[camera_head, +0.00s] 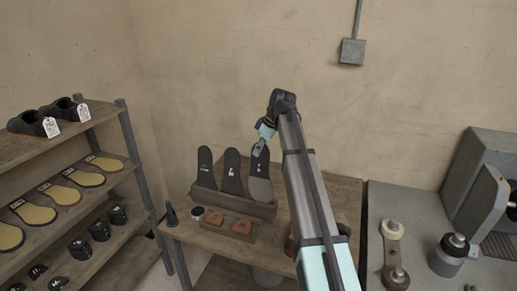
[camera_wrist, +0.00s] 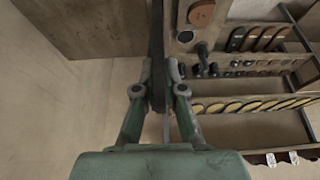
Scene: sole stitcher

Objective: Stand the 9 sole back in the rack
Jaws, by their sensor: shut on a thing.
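My gripper (camera_head: 262,140) is shut on the top of a dark sole with a grey lower half (camera_head: 260,188), the rightmost of three. It is upright at the right end of the wooden rack (camera_head: 238,208); I cannot tell whether its lower end rests in the slot. In the wrist view the sole shows edge-on as a dark strip (camera_wrist: 157,50) between the fingers (camera_wrist: 158,95). Two other dark soles, the left one (camera_head: 206,168) and the middle one (camera_head: 232,172), stand upright in the rack. The white marks on the soles are too small to read.
The rack stands on a wooden table (camera_head: 335,190). In front are a tray with orange-brown blocks (camera_head: 243,227) and a small round tin (camera_head: 198,212). Shelves with shoes and yellow insoles (camera_head: 35,213) stand left; a grey machine (camera_head: 478,185) stands right. The wall is behind.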

